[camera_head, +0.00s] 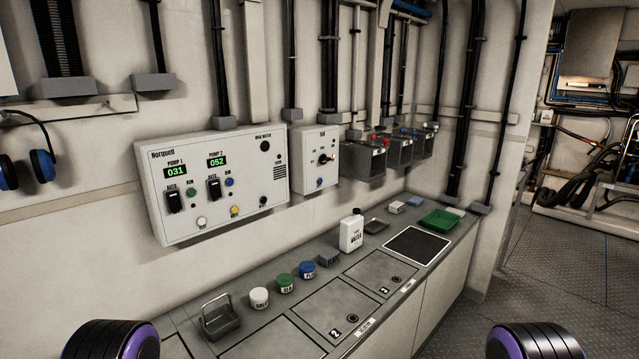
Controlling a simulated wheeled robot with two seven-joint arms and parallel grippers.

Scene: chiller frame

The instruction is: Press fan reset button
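A small white control box (315,158) is fixed to the wall right of the large pump panel; its short label seems to read FAN. It has a dark rotary switch (326,158) in its middle and a small blue button (320,182) below that. I cannot read the lettering by the button. Nothing covers the box and nothing touches it. Two black rounded parts with purple rims at the bottom left and bottom right are my own arm links. Neither gripper is in view.
The Norquell pump panel (215,185) has switches and several buttons. Grey boxes (365,165) with red and blue levers stand to the right. The counter (330,305) below holds a metal basket (220,318), round jars, a white bottle (351,232) and a green tray (440,220).

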